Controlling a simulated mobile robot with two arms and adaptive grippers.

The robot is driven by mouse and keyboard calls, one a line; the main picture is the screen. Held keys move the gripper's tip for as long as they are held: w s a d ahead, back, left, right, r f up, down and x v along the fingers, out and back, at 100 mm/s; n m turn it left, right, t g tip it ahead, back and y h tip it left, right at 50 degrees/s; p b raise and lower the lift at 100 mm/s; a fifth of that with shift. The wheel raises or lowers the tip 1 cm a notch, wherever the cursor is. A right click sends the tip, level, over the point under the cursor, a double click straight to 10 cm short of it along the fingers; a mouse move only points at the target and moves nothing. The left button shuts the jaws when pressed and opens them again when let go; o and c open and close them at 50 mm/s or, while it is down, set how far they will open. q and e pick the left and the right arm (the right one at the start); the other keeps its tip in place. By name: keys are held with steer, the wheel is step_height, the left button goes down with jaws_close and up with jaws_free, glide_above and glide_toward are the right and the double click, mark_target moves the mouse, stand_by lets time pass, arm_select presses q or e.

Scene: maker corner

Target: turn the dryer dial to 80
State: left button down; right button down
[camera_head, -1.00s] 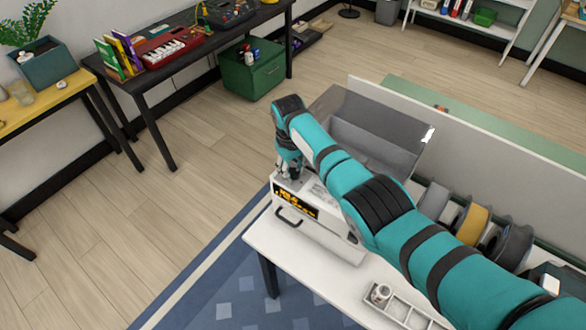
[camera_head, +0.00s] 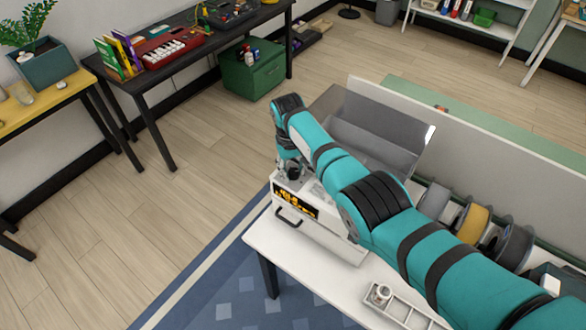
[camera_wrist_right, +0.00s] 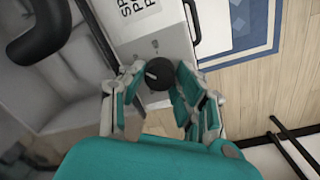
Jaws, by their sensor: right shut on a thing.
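The dryer (camera_head: 330,225) is a white box with a smoky clear lid, standing on the white table. Its front has a black display with orange characters (camera_head: 296,200) too small to read, and a handle. My left gripper is not in view.
Filament spools (camera_head: 472,225) stand right of the dryer by a pale divider panel (camera_head: 500,160). A small tray (camera_head: 405,312) with a white roll lies at the table's front. The lid (camera_head: 375,130) rises close behind my right arm. Floor left of the table is clear.

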mark_target(291, 171)
steer(key=c, duration=0.9)
jaws_free()
steer(key=shift+c, duration=0.2)
step_height(291, 171, up, 12)
steer(key=shift+a, duration=0.35)
